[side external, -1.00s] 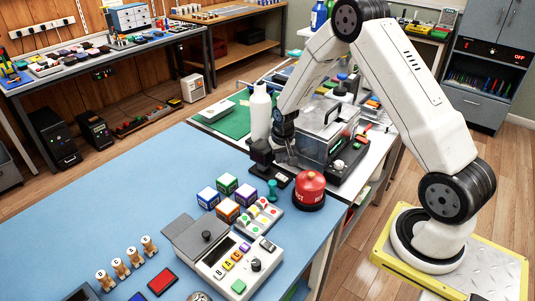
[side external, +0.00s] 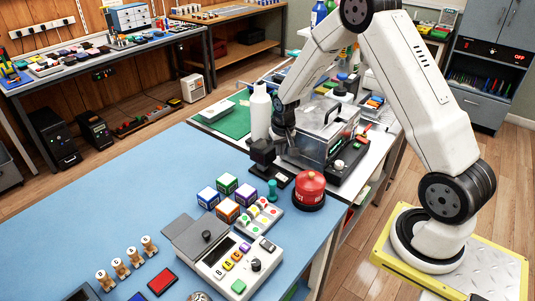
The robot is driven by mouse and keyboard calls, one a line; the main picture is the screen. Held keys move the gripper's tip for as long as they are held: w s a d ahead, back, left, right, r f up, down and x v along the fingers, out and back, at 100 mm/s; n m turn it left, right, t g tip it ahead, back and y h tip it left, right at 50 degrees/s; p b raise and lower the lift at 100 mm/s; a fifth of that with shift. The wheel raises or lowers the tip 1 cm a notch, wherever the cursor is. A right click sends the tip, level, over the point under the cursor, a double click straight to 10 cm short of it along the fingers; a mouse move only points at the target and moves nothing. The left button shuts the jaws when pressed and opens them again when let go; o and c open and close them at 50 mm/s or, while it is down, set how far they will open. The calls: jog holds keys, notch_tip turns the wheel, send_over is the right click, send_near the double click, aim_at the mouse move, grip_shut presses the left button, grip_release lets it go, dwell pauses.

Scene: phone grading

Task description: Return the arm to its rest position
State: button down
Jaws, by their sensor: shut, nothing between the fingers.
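My arm rises from its yellow-edged base at the right and bends down over the far end of the work area. My gripper (side external: 291,148) points down between the white bottle (side external: 260,113) and the clear-sided box (side external: 329,131). It is shut and holds nothing. It hangs just behind and right of a small black device (side external: 263,152). Whether its tips touch anything below is too small to tell.
On the blue table (side external: 95,195) stand a red round container (side external: 310,186), several coloured cubes (side external: 227,183), a button panel (side external: 232,262) and several wooden figures (side external: 121,267). A green mat (side external: 235,122) lies beyond. The blue table's left side is clear.

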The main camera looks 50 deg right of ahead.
jog(key=s+a+r+n, duration=0.3)
jog(key=s+a+r, duration=0.2)
jog(key=s+a, duration=0.3)
jog(key=s+a+r+n+t, duration=0.1)
jog(key=s+a+r+n, duration=0.2)
jog(key=s+a+r, duration=0.2)
jog(key=s+a, duration=0.3)
jog(key=shift+s+y, duration=0.3)
jog(key=shift+y, duration=0.1)
jog(key=shift+w+d, duration=0.1)
jog(key=w+d+f+m+g+h, duration=0.1)
jog(key=w+d+f+m, duration=0.1)
jog(key=w+d+m, duration=0.4)
jog(key=w+d+f+m+g+h, duration=0.1)
jog(key=w+d+f+m+h, duration=0.1)
jog(key=w+d+m, duration=0.4)
jog(key=shift+w+d+f+m, duration=0.25)
jog(key=shift+w+m, duration=1.5)
jog(key=shift+m, duration=1.25)
